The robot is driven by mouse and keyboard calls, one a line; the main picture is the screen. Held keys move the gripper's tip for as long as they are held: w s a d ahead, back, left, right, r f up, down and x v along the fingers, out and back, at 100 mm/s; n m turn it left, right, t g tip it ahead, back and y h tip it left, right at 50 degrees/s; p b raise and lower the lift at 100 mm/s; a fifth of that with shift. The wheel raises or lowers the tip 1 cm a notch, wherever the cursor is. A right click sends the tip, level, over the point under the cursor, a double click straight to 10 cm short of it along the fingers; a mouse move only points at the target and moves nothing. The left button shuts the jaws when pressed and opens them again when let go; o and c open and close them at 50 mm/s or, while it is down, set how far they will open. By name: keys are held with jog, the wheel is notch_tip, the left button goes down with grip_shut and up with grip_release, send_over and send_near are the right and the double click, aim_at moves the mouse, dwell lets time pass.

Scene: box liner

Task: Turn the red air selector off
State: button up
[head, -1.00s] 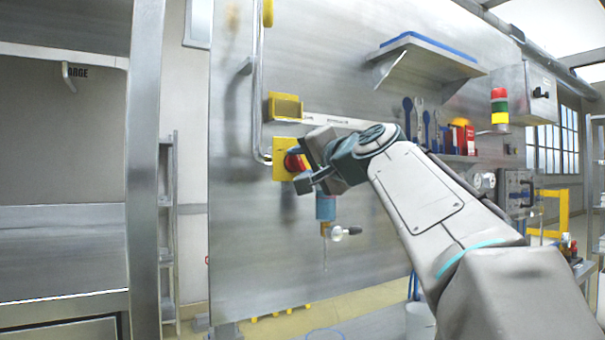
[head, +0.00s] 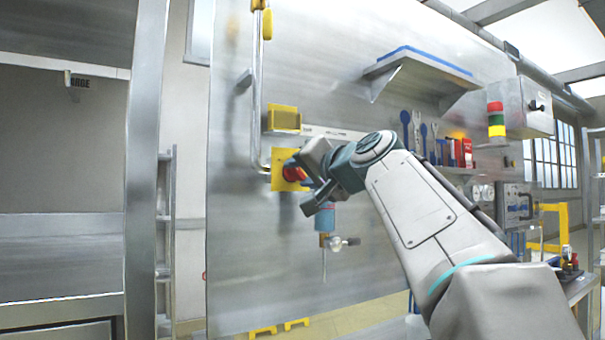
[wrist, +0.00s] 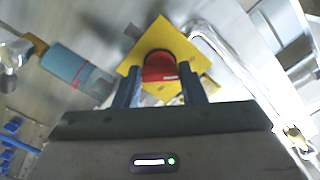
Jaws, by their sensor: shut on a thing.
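The red air selector (head: 292,172) is a red knob on a square yellow plate (head: 279,184), fixed to the steel panel. In the wrist view the red knob (wrist: 160,68) sits between my two fingers, with the yellow plate (wrist: 158,38) behind it. My gripper (head: 306,188) is shut on the knob, one finger at each side (wrist: 160,88). The gripper hides part of the knob in the head view. The knob's exact angle cannot be told.
A blue filter cylinder (head: 325,219) with a small valve hangs just below right of the selector. A metal pipe (head: 257,100) runs down the panel to the plate's left side. A yellow holder (head: 283,118) sits above. A shelf (head: 425,68) juts out at upper right.

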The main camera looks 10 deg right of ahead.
jog(key=o, duration=1)
jog(key=shift+a+f, duration=0.1)
jog(key=v, duration=1.3)
jog(key=shift+s, duration=0.35)
